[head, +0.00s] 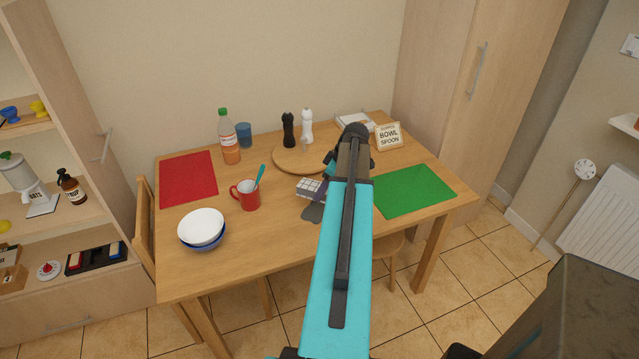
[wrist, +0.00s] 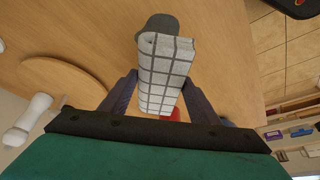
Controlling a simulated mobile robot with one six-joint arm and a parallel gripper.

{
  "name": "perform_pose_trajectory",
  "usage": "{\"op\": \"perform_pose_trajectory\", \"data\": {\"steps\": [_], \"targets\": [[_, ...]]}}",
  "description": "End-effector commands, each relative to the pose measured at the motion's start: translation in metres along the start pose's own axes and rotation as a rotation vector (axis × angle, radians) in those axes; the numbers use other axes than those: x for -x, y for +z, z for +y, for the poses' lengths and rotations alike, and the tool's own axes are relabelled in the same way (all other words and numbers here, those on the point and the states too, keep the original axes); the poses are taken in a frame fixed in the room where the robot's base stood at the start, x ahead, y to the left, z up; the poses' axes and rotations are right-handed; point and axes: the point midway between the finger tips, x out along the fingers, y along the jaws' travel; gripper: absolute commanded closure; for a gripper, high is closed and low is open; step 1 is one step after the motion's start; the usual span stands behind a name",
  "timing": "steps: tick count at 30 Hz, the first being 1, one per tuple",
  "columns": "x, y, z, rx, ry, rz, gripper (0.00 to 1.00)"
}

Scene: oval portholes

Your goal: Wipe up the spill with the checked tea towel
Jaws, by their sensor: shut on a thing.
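The checked tea towel (head: 311,186), a folded white block with dark grid lines, is held in my gripper (head: 332,164) above the middle of the table. In the wrist view the towel (wrist: 165,72) sits between the two fingers of my gripper (wrist: 160,88), which are shut on it. The spill (head: 312,213) is a dark grey patch on the wood, just in front of the towel in the head view. In the wrist view the spill (wrist: 158,24) shows past the towel's end, partly hidden by it. I cannot tell whether they touch.
A red mug (head: 248,196) with a teal spoon stands left of the spill, and stacked bowls (head: 202,228) further left. A round board (head: 290,160) with two mills lies behind. A green mat (head: 415,190) lies right. The table front (head: 265,250) is clear.

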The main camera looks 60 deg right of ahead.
Motion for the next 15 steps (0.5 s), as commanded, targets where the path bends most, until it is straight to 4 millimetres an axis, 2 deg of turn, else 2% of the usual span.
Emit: {"op": "perform_pose_trajectory", "data": {"steps": [15], "targets": [[0.0013, 0.0088, 0.0046, -0.012, 0.005, 0.000, 0.62]]}}
